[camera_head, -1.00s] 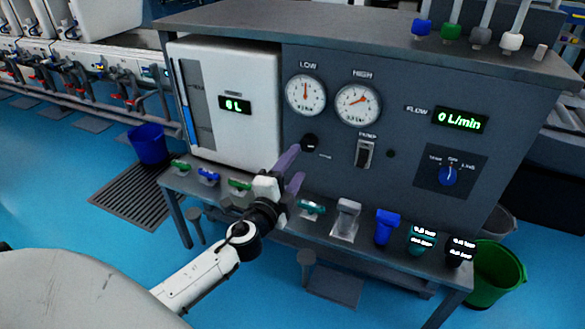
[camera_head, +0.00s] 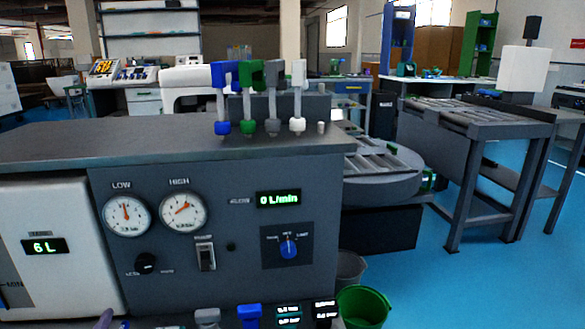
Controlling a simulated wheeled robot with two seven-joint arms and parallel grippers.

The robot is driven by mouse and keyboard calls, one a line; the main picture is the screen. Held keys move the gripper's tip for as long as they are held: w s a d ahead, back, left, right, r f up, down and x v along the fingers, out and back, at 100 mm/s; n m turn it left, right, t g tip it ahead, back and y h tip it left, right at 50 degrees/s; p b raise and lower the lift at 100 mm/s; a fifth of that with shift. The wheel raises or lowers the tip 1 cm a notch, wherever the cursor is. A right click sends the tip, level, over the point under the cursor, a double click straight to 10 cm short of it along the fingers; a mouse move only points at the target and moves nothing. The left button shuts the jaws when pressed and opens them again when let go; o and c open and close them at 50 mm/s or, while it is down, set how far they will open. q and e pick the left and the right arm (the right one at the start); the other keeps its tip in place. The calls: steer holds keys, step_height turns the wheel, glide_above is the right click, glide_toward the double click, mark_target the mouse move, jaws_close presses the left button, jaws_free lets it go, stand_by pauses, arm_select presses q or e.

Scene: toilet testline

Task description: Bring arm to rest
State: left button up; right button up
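Only a purple fingertip of my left gripper (camera_head: 106,319) shows at the bottom edge, below the grey test panel (camera_head: 170,250). The rest of that gripper and its arm are cut off, so its opening cannot be told. My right gripper is not in view. The panel carries a low gauge (camera_head: 126,216), a high gauge (camera_head: 183,212), a black knob (camera_head: 145,263), a pump switch (camera_head: 206,254) and a blue selector knob (camera_head: 289,247). The flow display (camera_head: 278,198) reads 0 L/min, and a white unit (camera_head: 55,265) at the left reads 6 L.
Blue, green, grey and white fittings (camera_head: 272,126) stand on the bench top. Several connectors (camera_head: 249,315) line the lower ledge. A green bucket (camera_head: 363,306) and a grey bin (camera_head: 349,268) stand right of the bench. Grey tables (camera_head: 480,124) are farther right, with open blue floor (camera_head: 470,290) in front.

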arm_select(q)
steer(key=s+d+f+n+g+h, duration=0.2)
steer(key=s+d+f+g, duration=0.15)
steer(key=s+d, duration=0.35)
steer(key=s+d+f+n+g+h, duration=0.2)
steer(key=s+d+f+g+h, duration=0.15)
steer(key=s, duration=0.55)
steer(key=s+d+f+n+g+h, duration=0.2)
steer(key=s+d+g, duration=0.3)
steer(key=s, duration=0.4)
steer(key=w+d+f+m+t+h, duration=0.15)
steer(key=w+d+t+h, duration=0.35)
steer(key=d, duration=0.6)
steer(key=a+r+n+t+y+p, duration=0.1)
steer(key=a+r+y+p, duration=0.2)
steer(key=r+p, duration=1.1)
steer(key=a+p, duration=0.1)
steer(key=p, duration=0.8)
steer(key=shift+s+a, duration=0.2)
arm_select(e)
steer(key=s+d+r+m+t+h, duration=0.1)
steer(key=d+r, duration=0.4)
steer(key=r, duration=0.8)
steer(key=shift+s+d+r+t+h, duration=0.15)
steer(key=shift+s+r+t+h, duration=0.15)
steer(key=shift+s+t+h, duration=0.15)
arm_select(q)
steer(key=shift+y, duration=0.25)
steer(key=shift+c, duration=0.3)
